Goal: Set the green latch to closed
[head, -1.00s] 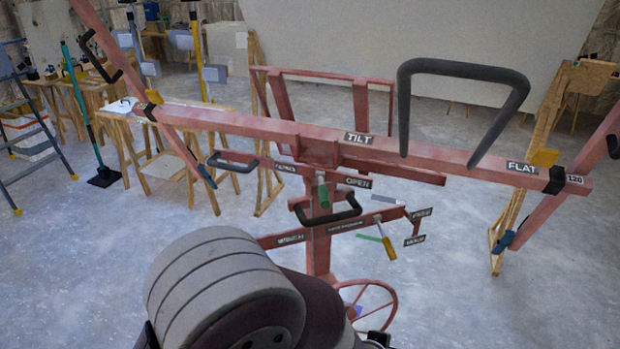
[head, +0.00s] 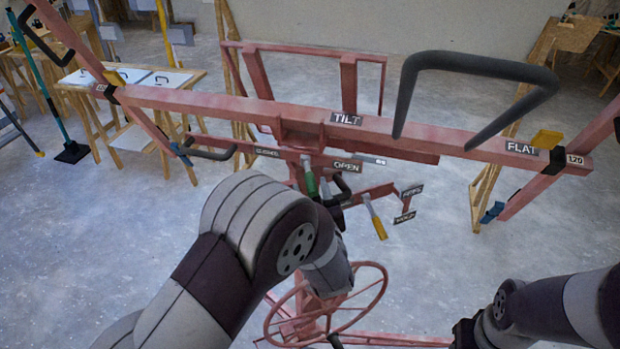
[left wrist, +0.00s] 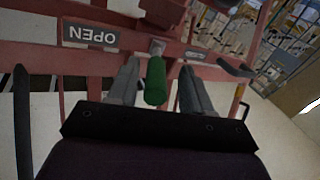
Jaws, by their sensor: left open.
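The green latch handle (head: 310,184) hangs below its pivot on the red frame, between the CLOSED label (head: 267,152) on its left and the OPEN label (head: 346,167) on its right. In the left wrist view the green latch (left wrist: 155,82) stands between the two grey fingers of my left gripper (left wrist: 159,68). The fingers are open, one on each side, with a gap visible to each. The OPEN label (left wrist: 91,34) shows upside down at the left there. In the head view my left arm hides most of that gripper.
A yellow-handled lever (head: 376,220) hangs right of the latch. A red handwheel (head: 325,305) sits below. A long red beam (head: 230,106) with a dark loop handle (head: 475,60) crosses above.

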